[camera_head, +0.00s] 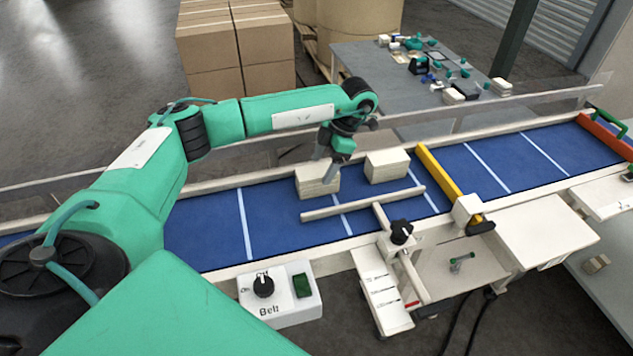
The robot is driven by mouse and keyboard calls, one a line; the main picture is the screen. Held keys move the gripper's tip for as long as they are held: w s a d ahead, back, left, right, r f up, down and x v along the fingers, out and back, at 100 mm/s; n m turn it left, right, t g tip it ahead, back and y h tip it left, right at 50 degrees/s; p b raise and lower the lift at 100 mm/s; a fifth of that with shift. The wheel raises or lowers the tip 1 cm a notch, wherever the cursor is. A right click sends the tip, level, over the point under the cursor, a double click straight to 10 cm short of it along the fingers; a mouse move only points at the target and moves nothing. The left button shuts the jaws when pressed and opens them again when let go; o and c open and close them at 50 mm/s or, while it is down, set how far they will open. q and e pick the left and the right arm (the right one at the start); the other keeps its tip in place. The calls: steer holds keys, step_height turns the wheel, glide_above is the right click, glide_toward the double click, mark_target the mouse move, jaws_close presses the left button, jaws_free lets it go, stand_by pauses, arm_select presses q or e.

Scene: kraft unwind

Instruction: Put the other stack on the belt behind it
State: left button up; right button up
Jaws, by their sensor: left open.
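Two pale, block-like stacks lie on the blue belt (285,222). The left stack (317,182) is directly under my left gripper (328,168). The right stack (387,167) stands a short gap to its right, nearer the yellow bar. My left gripper is open and points down, its fingers at the top and far side of the left stack. I cannot tell whether they touch it. The gripper hides part of that stack's back edge. My right gripper is not in view.
A yellow bar (447,180) crosses the belt right of the stacks. A belt switch box (279,295) sits at the near edge. A grey table (380,70) with small items and cardboard boxes (235,48) stand behind.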

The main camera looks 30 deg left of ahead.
arm_select(q)
steer(key=shift+b+v, duration=0.35)
steer(key=shift+v, duration=2.6)
steer(key=shift+f, duration=0.1)
